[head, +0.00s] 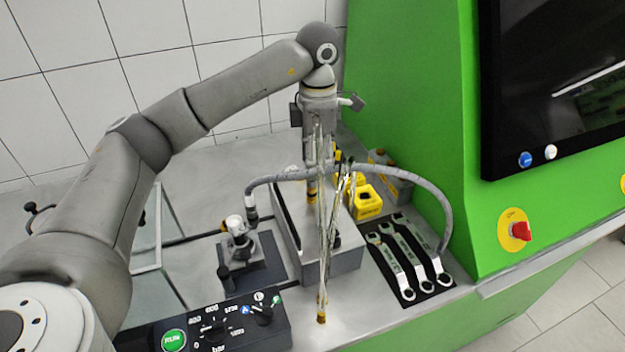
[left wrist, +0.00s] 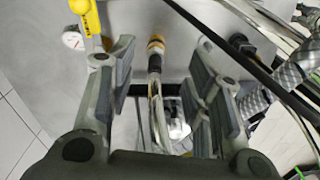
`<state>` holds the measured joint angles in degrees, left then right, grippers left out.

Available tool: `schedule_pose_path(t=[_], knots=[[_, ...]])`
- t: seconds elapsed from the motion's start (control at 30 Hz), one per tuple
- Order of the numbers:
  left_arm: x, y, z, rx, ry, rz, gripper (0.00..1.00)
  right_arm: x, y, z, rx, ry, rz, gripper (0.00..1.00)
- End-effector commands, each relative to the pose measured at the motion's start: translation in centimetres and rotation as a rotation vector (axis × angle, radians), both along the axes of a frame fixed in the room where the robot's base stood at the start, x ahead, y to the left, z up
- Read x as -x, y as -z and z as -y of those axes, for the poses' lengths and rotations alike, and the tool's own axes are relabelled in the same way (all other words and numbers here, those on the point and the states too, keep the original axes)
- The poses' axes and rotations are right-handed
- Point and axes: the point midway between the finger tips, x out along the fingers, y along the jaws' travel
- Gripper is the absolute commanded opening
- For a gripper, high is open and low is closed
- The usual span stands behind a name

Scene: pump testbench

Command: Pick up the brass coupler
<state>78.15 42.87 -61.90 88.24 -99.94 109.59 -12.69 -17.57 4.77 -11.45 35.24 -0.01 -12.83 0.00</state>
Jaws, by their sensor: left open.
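A brass-coloured coupler (head: 322,308) shows low in the head view, at the lower end of thin clear tubing, near the counter's front. In the left wrist view a brass-tipped piece (left wrist: 155,45) with a dark body lies beyond and between my fingers, not visibly touching them. I cannot tell whether it is the same piece. My left gripper (left wrist: 163,65) is open, with a finger on each side of the view. In the head view my left gripper (head: 316,150) points down above the bench, its fingertips partly hidden by tubing. My right gripper is not in view.
A grey block (head: 345,262), a yellow container (head: 366,201) and a wrench mat (head: 431,286) are nearby. A grey hose (head: 405,182) arches over them. A control box (head: 235,325) sits at the front. A green cabinet (head: 400,80) stands behind. A gauge (left wrist: 72,40) shows at upper left.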

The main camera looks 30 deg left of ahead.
Motion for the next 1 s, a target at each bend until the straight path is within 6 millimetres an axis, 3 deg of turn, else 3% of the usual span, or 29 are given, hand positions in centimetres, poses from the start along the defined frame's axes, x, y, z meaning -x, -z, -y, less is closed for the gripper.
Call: schedule_pose_path(t=[0.17, 0.37, 0.63, 0.93, 1.0], knots=[[0.0, 2.1, -0.1, 0.001, -0.002, -0.002, 0.46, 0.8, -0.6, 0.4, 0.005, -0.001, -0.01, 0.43], [0.2, 3.4, -0.4, 0.001, -0.002, -0.003, 0.46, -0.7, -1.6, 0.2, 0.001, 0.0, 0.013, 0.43], [0.4, 7.0, -0.8, 0.003, -0.002, -0.002, 0.46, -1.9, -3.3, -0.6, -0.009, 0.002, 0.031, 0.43], [0.3, 7.8, -0.8, 0.003, -0.002, 0.001, 0.46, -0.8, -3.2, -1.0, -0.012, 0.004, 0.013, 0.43], [0.4, 7.8, -0.8, 0.003, -0.002, 0.001, 0.38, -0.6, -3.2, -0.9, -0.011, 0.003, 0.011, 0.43]])
